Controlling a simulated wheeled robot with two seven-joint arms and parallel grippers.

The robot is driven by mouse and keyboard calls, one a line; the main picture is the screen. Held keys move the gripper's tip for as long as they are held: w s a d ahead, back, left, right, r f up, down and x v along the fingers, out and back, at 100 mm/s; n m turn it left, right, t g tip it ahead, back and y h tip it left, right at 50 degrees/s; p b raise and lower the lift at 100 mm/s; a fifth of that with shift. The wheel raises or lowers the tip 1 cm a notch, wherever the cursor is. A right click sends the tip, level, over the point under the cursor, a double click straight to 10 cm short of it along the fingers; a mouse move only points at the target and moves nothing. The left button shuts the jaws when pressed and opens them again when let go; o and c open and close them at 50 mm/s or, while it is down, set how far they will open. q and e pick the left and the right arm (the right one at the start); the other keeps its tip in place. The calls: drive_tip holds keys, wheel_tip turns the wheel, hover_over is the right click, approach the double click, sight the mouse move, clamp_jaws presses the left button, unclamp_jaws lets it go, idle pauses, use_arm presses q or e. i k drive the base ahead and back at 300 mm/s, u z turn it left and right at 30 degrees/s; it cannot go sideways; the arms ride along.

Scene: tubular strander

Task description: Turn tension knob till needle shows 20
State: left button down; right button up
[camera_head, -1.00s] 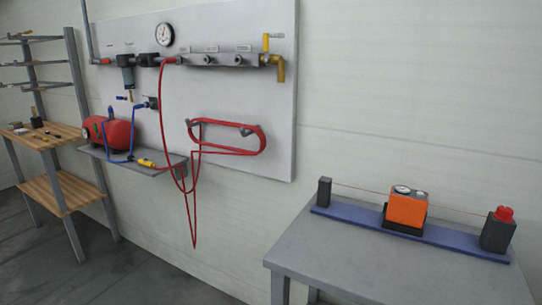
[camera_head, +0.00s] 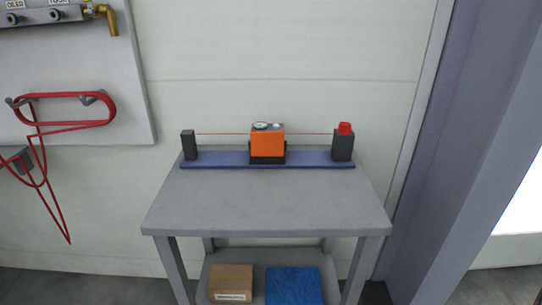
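A red tension knob (camera_head: 345,128) sits on top of a dark block (camera_head: 343,147) at the right end of a blue rail (camera_head: 215,161). An orange meter box (camera_head: 267,144) with a round dial (camera_head: 261,126) on its top stands at the middle of the rail. The needle is too small to read. A dark post (camera_head: 189,145) stands at the left end, and a thin wire runs from it toward the knob block. Neither of my grippers is in view.
The rail lies on a grey table (camera_head: 265,205); its front part is clear. A cardboard box (camera_head: 232,283) and a blue item (camera_head: 293,285) are on the lower shelf. A grey-blue pillar (camera_head: 470,150) stands at the right. A red hose (camera_head: 65,109) hangs at the left.

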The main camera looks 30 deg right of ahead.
sight(344, 127)
drive_tip(key=z, duration=1.4)
